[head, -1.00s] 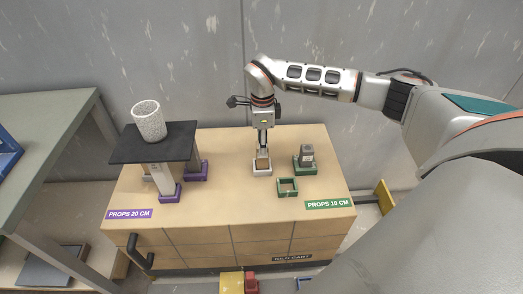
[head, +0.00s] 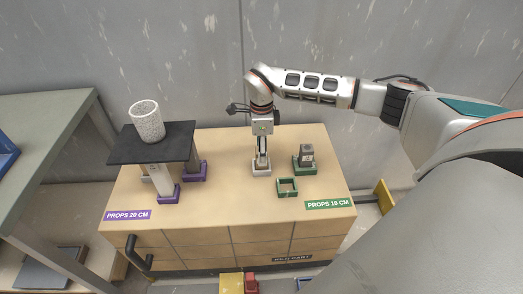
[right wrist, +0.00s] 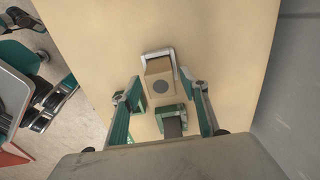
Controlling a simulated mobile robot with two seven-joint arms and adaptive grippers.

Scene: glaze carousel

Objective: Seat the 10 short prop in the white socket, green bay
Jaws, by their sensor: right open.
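The white socket (head: 262,172) stands on the cart top, left of the two green sockets. A short tan prop with a grey round mark on top (right wrist: 160,86) stands at the white socket (right wrist: 155,54) in the right wrist view. It appears to be inside the frame; whether it is fully down I cannot tell. My right gripper (head: 262,160) is over it from above. In the right wrist view the open fingers (right wrist: 160,86) are on either side of the prop, with visible gaps. My left gripper is not in view.
A grey prop (head: 307,153) stands in the rear green socket (head: 305,170); the front green socket (head: 288,194) is empty. At left, a black slab (head: 125,149) rests on props in purple sockets (head: 168,197) and carries a speckled cup (head: 146,120). The front middle of the cart is clear.

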